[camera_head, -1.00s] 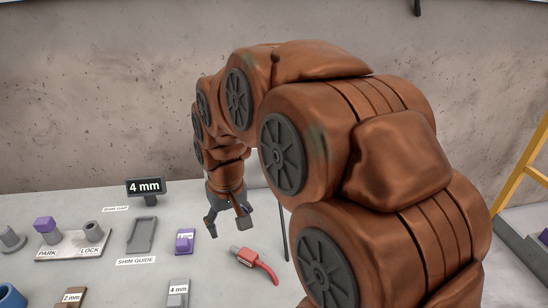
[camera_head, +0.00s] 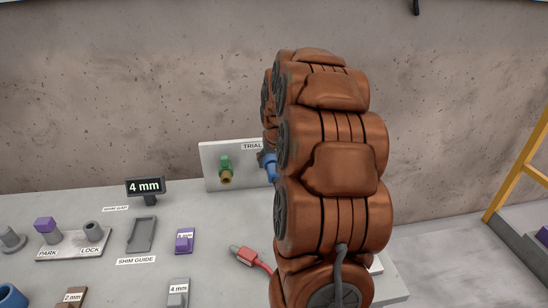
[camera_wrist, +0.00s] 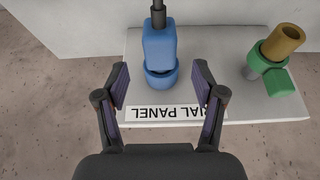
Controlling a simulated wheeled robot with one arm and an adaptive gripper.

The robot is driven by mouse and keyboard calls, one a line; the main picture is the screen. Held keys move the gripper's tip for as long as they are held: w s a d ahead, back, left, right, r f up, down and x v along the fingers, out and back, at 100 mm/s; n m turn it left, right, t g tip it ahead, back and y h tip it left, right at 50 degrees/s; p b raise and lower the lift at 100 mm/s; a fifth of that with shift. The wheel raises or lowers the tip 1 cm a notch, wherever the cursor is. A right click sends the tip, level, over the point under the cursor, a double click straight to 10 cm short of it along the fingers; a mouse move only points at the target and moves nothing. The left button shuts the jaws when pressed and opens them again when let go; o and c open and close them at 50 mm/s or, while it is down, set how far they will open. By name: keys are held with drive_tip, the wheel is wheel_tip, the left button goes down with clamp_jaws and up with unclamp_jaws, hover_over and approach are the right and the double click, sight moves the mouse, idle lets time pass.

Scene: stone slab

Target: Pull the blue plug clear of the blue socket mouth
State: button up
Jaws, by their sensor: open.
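The blue plug (camera_wrist: 159,45) shows in the wrist view with a dark cable running from its far end. It sits at the blue socket (camera_wrist: 161,77) on the trial panel (camera_wrist: 230,108), and I see no clear gap between them. My gripper (camera_wrist: 160,82) is open, its two fingers spread left and right of the blue socket, touching neither.
A green fitting with a brass end (camera_head: 226,175) is on the panel beside the blue one. A red plug (camera_head: 247,257) lies on the slab. A 4 mm sign (camera_head: 146,187), a shim guide tray (camera_head: 141,235) and a PARK/LOCK plate (camera_head: 72,250) stand to the left.

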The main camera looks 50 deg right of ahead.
sight(275, 179)
drive_tip(key=shift+p+x, duration=0.9)
drive_tip(key=shift+x, duration=2.15)
drive_tip(key=shift+a, duration=0.1)
clamp_jaws()
drive_tip(key=shift+s+a, duration=0.1)
drive_tip(key=shift+s, duration=0.1)
drive_tip(key=shift+s+a+b, duration=0.5)
drive_tip(key=shift+s+b, duration=0.1)
drive_tip(key=shift+s, duration=0.05)
drive_tip(key=shift+s+a+b, duration=0.5)
drive_tip(key=shift+s+b, duration=0.1)
drive_tip(key=shift+s, duration=0.1)
drive_tip(key=shift+s+a+r, duration=0.1)
